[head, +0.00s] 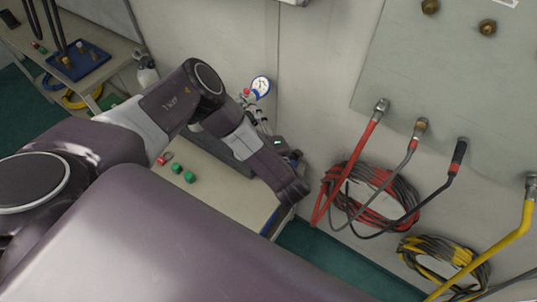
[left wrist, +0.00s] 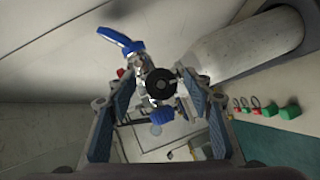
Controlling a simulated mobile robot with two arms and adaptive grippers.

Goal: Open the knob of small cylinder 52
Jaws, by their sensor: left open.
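In the left wrist view, my left gripper (left wrist: 157,100) is open, with one blue-padded finger on each side of a metal valve. The valve carries a round black knob (left wrist: 162,84) between the fingers and a blue knob (left wrist: 160,115) below it. I cannot tell if either finger touches it. A pressure gauge with a blue rim (left wrist: 120,40) sits on its upper left. A grey cylinder (left wrist: 250,46) lies behind at upper right; no number is readable. In the head view the gauge (head: 261,86) shows behind my left arm, which hides most of the valve. My right gripper is out of view.
Green and red fittings (head: 177,168) lie on the bench (head: 215,195) under my left arm. A wall panel (head: 450,85) at right holds red, grey, black and yellow hoses, with coils (head: 385,195) below. Another bench with a blue tray (head: 78,62) stands at upper left.

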